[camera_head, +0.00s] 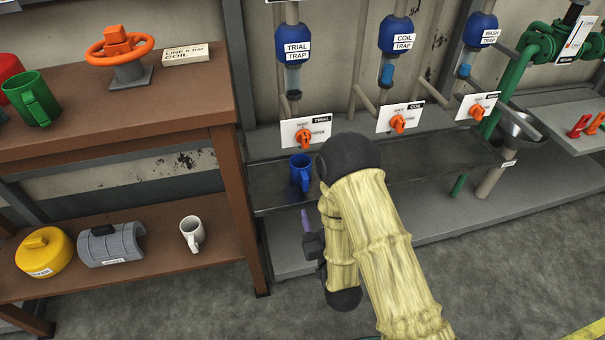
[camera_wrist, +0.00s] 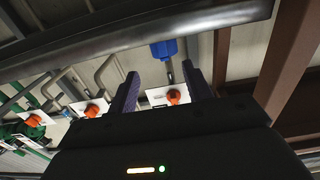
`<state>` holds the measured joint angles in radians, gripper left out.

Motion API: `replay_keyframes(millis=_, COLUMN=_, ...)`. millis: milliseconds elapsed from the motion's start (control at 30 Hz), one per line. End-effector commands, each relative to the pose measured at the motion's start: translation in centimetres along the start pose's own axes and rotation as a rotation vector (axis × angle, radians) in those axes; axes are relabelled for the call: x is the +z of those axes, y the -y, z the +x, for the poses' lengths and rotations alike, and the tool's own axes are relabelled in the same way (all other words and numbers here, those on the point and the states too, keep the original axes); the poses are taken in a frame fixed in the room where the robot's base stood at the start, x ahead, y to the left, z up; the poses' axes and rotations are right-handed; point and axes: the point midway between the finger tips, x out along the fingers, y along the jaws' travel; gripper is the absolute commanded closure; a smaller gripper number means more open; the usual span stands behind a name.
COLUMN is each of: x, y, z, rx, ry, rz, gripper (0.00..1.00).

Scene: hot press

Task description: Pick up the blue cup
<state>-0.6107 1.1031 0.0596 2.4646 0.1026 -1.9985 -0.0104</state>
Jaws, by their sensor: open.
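The blue cup (camera_head: 300,172) stands upright on the dark metal shelf (camera_head: 272,194) below the trial trap, just left of my arm in the head view. My gripper (camera_head: 306,222) is in front of the cup and lower, near the shelf's front edge, apart from the cup. In the wrist view, my gripper's two fingers (camera_wrist: 158,92) are spread with nothing between them. My arm hides part of the shelf to the right of the cup.
The orange trial valve (camera_head: 304,138) is on a white plate above the cup. A brown wooden bench (camera_head: 240,160) stands close on the left, with a green mug (camera_head: 35,100) on top and a white mug (camera_head: 192,233) on its lower shelf. A metal shelf edge (camera_wrist: 150,38) crosses the wrist view.

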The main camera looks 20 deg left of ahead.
Motion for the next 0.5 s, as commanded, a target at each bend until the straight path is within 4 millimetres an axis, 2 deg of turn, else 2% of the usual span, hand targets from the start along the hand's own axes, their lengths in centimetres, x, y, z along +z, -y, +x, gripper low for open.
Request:
replay_keyframes(millis=100, x=-0.4, y=0.1, z=2.2, rx=-0.002, ry=-0.005, rz=0.001, gripper=0.5)
replay_keyframes(millis=300, x=0.1, y=-0.3, z=5.7, rx=0.005, ry=-0.005, rz=0.0, gripper=0.5)
replay_keyframes(millis=500, x=0.0, y=-0.6, z=7.0, rx=0.009, ry=-0.001, rz=-0.001, gripper=0.5)
